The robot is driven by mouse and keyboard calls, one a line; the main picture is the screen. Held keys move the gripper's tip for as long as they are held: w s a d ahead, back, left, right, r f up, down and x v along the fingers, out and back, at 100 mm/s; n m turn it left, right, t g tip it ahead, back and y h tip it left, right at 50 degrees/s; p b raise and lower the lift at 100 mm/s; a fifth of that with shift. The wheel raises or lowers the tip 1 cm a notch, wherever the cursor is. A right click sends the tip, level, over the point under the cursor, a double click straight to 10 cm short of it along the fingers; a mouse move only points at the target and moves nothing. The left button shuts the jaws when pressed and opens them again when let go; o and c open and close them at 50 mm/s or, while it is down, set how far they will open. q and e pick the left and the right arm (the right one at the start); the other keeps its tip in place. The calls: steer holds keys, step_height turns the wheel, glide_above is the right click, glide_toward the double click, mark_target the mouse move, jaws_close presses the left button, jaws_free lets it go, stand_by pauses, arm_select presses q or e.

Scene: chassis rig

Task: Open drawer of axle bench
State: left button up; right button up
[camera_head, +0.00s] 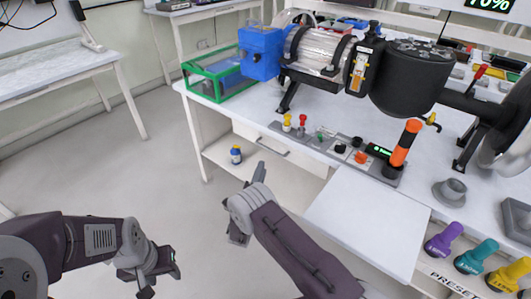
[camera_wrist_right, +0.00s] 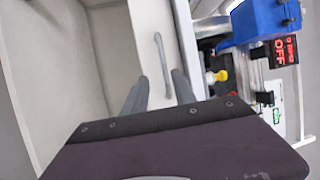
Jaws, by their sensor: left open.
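The axle bench (camera_head: 235,110) is white, with a motor and axle assembly on its top. Its drawer front (camera_head: 250,133) sits below the bench top and looks shut, with a thin grey bar handle (camera_head: 272,145). In the right wrist view the handle (camera_wrist_right: 162,60) shows ahead, between the lines of my right gripper's two spread fingers (camera_wrist_right: 159,92). That gripper (camera_head: 259,172) is open and empty, below and in front of the handle, apart from it in the head view. My left gripper (camera_head: 162,272) is open and empty over the floor at lower left.
A small blue bottle (camera_head: 236,155) stands on the bench's lower shelf. A white panel (camera_head: 367,220) juts out right of the drawer. A control strip (camera_head: 340,150) with knobs and an orange-topped post (camera_head: 405,142) lines the bench edge. The floor (camera_head: 130,180) before the drawer is clear.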

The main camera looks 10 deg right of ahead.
steer(key=b+x, duration=0.2)
steer(key=x, duration=0.6)
steer(key=shift+w+d+r+b, duration=0.2)
steer(key=shift+d+r+b, duration=0.15)
steer(key=shift+r+b, duration=0.1)
jaws_close()
stand_by(0.9)
